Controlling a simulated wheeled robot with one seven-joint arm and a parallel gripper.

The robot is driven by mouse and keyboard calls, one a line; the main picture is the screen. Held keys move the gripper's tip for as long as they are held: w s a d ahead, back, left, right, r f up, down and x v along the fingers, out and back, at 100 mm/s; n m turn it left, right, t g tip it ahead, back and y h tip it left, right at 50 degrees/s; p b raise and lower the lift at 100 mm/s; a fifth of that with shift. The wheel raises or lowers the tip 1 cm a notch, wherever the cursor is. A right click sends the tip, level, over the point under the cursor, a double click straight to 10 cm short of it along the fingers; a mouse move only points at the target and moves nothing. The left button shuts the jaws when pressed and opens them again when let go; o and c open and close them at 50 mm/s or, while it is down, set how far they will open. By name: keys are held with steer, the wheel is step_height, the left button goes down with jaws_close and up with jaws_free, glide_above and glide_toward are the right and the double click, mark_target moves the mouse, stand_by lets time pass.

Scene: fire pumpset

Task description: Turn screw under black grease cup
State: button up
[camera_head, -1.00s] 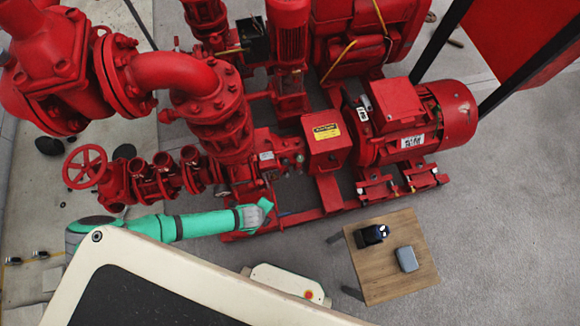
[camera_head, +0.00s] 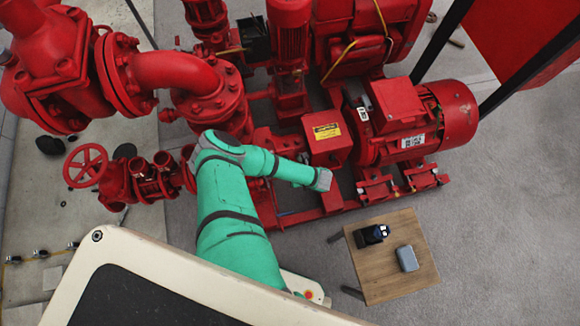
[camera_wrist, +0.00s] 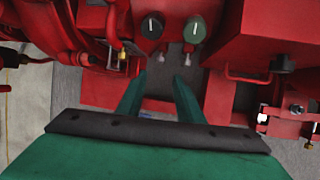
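In the wrist view a black grease cup (camera_wrist: 152,26) with a white mark faces me at the top centre. A dark green grease cup (camera_wrist: 195,29) sits just right of it. A pale metal fitting (camera_wrist: 187,50) shows under the green cup. My gripper (camera_wrist: 161,75) is open and empty, its two fingers apart and pointing toward the area below the cups. In the head view my arm reaches over the pump base, and its fingers cannot be made out.
A red box with a yellow label (camera_head: 326,131) and a red motor (camera_head: 440,115) stand right of the arm. Red pipework (camera_head: 175,70) and a handwheel (camera_head: 86,166) are to the left. A wooden table (camera_head: 385,285) stands at lower right on open grey floor.

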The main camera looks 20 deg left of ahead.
steer(key=x, duration=1)
steer(key=shift+f, duration=0.1)
jaws_close()
